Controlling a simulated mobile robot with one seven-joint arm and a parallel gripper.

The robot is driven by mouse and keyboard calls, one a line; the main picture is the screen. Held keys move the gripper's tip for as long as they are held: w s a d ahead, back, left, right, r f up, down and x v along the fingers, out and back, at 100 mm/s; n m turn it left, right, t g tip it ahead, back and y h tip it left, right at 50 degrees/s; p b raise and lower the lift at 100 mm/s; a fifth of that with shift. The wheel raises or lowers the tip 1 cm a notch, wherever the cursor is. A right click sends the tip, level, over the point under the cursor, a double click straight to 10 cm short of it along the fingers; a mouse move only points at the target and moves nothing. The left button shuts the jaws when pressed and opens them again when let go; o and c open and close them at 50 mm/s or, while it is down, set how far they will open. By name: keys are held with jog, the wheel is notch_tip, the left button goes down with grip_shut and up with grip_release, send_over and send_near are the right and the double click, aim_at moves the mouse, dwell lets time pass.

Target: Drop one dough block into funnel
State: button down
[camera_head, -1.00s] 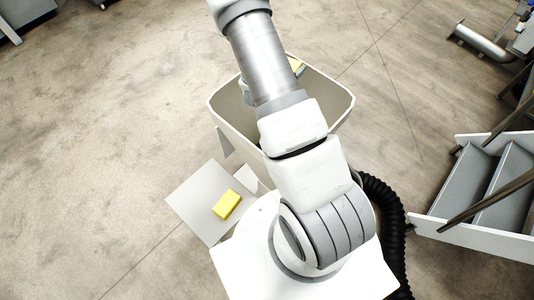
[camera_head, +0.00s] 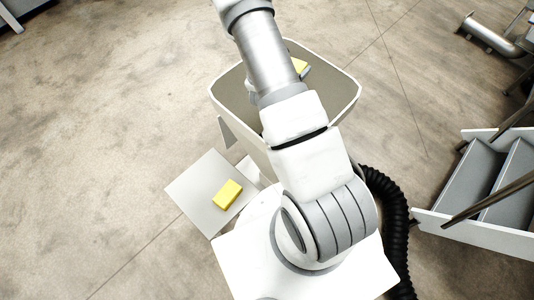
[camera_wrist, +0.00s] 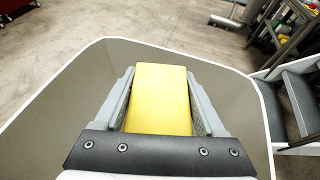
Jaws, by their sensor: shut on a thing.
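My gripper (camera_wrist: 160,105) is shut on a yellow dough block (camera_wrist: 160,85), with one grey finger on each side of it in the wrist view. In the head view the held block (camera_head: 300,66) shows as a small yellow patch beside my arm, over a large grey bin with a pale rim. I take this bin (camera_head: 230,95) for the funnel; its wall also shows around the gripper in the wrist view (camera_wrist: 60,115). My arm hides part of the bin and most of the gripper in the head view. A second yellow dough block (camera_head: 228,194) lies on a grey plate (camera_head: 192,190) at lower left.
Grey steps (camera_head: 485,190) with a rail stand at the right. A black ribbed hose (camera_head: 398,225) runs beside my base. A metal pipe (camera_head: 490,38) lies at upper right. The concrete floor at left is clear.

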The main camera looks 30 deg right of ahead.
grip_release()
jog(key=v, duration=1.7)
jog(key=shift+s, duration=0.2)
jog(key=shift+a, duration=0.1)
dwell(0.6)
